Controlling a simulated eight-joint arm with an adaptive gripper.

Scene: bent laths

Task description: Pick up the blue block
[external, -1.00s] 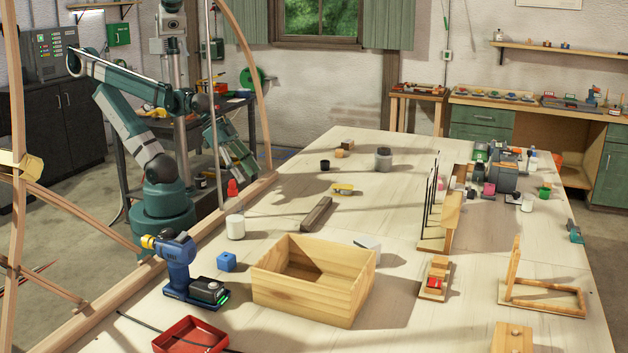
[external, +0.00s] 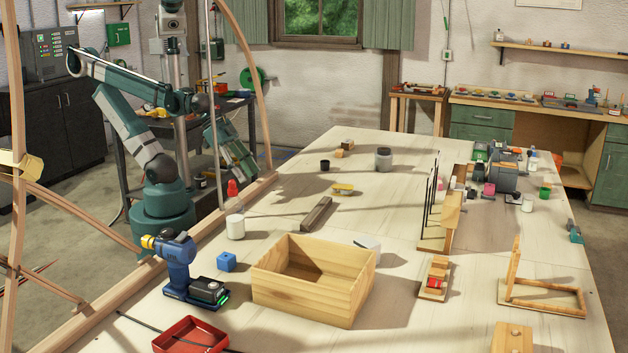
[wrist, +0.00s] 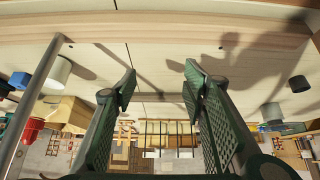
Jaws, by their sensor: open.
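The blue block (external: 226,262) is a small cube on the pale tabletop at the near left in the external view. It stands between the blue drill and the wooden box, clear of both. My gripper (external: 238,163) is raised over the table's left edge, well behind and above the block. In the wrist view my gripper (wrist: 160,84) has its two green fingers spread with nothing between them. A small blue shape (wrist: 19,80) shows at the left of that view; I cannot tell for sure that it is the block.
The blue drill (external: 178,265) stands left of the block, and the open wooden box (external: 306,298) right of it. A white jar (external: 235,227) and a red-capped bottle (external: 232,189) stand behind it. A red tray (external: 172,340) is in front. A wooden strip (external: 316,214) lies farther back.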

